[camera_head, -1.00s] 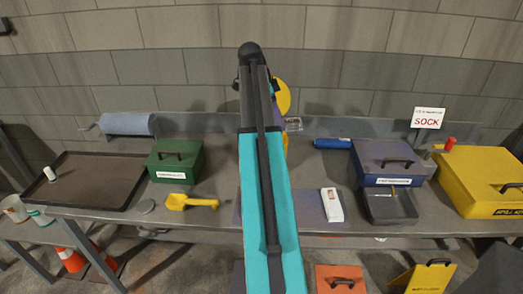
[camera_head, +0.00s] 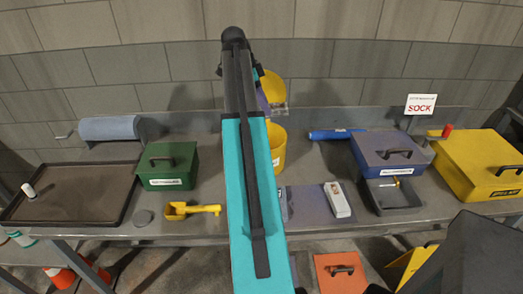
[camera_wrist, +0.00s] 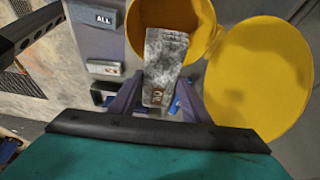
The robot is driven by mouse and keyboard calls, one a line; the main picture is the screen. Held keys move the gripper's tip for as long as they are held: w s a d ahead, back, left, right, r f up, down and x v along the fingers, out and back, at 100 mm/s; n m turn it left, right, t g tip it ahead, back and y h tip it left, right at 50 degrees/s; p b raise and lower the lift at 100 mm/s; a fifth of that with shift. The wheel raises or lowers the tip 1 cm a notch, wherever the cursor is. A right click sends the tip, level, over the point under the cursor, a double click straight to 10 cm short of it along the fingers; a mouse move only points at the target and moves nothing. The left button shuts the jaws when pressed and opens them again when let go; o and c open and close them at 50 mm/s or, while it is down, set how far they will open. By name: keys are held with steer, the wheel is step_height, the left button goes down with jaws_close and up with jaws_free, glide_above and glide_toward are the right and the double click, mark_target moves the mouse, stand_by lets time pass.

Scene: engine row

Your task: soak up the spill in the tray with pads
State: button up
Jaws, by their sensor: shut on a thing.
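My gripper (camera_wrist: 158,100) is shut on a grey mottled pad (camera_wrist: 166,62) with a small brown mark at its near end. The pad is over the mouth of a yellow bucket (camera_head: 278,140), whose round yellow lid (camera_wrist: 262,82) stands open. In the head view my arm hides much of the bucket and most of my gripper; the pad's end (camera_head: 279,108) shows beside the arm.
A blue box (camera_head: 380,150), black open tray (camera_head: 393,206) and yellow case (camera_head: 475,160) stand on the right. A SOCK sign (camera_head: 420,104) stands behind.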

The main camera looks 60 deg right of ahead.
steer(key=shift+w+f, duration=0.15)
steer(key=shift+f+b, duration=1.65)
steer(key=shift+f, duration=1.2)
steer(key=o, duration=1.2)
steer(key=shift+a+r, duration=0.1)
steer(key=shift+r, duration=0.05)
steer(key=b+v, duration=0.1)
steer(key=v, duration=1)
steer(key=shift+a+r, duration=0.1)
steer(key=shift+r, duration=0.2)
steer(key=shift+p+v, duration=0.95)
steer(key=shift+p, duration=0.1)
